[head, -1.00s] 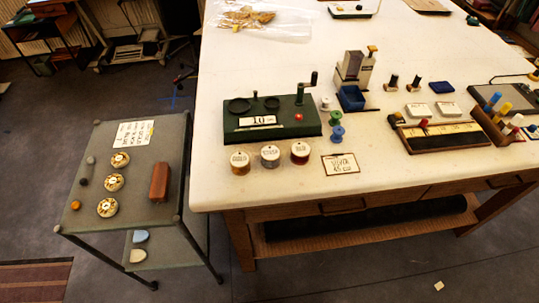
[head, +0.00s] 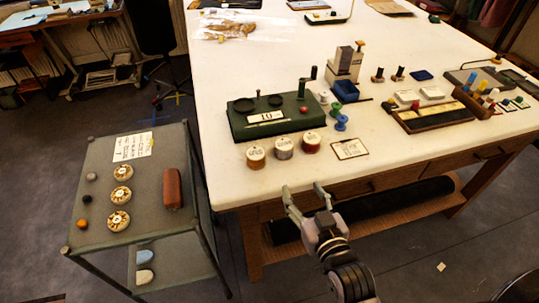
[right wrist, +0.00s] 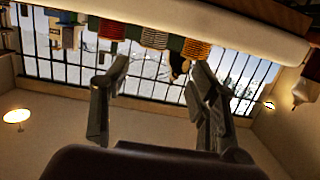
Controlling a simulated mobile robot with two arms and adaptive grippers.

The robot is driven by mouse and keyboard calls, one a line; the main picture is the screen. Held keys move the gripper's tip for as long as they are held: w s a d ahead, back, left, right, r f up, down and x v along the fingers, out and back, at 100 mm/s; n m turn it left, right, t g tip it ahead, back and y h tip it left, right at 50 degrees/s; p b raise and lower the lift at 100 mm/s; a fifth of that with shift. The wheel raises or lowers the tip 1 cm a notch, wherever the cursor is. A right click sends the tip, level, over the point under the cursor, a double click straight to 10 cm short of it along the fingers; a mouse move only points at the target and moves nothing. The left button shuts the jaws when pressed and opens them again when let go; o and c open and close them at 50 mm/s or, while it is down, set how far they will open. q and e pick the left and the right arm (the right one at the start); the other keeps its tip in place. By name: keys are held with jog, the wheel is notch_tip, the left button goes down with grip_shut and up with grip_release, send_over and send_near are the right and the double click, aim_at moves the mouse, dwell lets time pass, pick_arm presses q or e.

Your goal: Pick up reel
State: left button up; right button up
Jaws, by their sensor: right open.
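Small thread reels stand on the white table right of the green winder (head: 272,116): a white reel (head: 324,97), a green reel (head: 336,109) and a blue reel (head: 342,122). Three wound spools with pale, labelled tops stand in front of the winder: a left spool (head: 255,157), a middle spool (head: 283,148) and a right reddish spool (head: 311,142). My right gripper (head: 304,190) is open and empty, at the table's front edge, apart from the spools. Its fingers (right wrist: 155,95) show in the right wrist view, with striped spools (right wrist: 195,48) beyond. My left gripper is out of view.
A small card (head: 349,149) lies right of the spools near the front edge. A grey side cart (head: 95,215) with round pieces and a red-brown block (head: 173,188) stands left.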

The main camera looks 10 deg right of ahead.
aim_at(288, 151)
jog(key=w+p, duration=0.2)
jog(key=w, duration=1)
jog(key=shift+f, duration=0.1)
jog(key=w+p, duration=0.1)
jog(key=w, duration=0.1)
jog(key=w+p, duration=0.1)
jog(key=w, duration=0.1)
jog(key=shift+w+d+f, duration=0.1)
jog(key=shift+w+f, duration=0.1)
jog(key=shift+w, duration=0.15)
jog(key=shift+w+f, duration=0.15)
jog(key=shift+w, duration=0.15)
jog(key=shift+s, duration=0.1)
jog(key=shift+c, duration=0.7)
jog(key=c, duration=0.8)
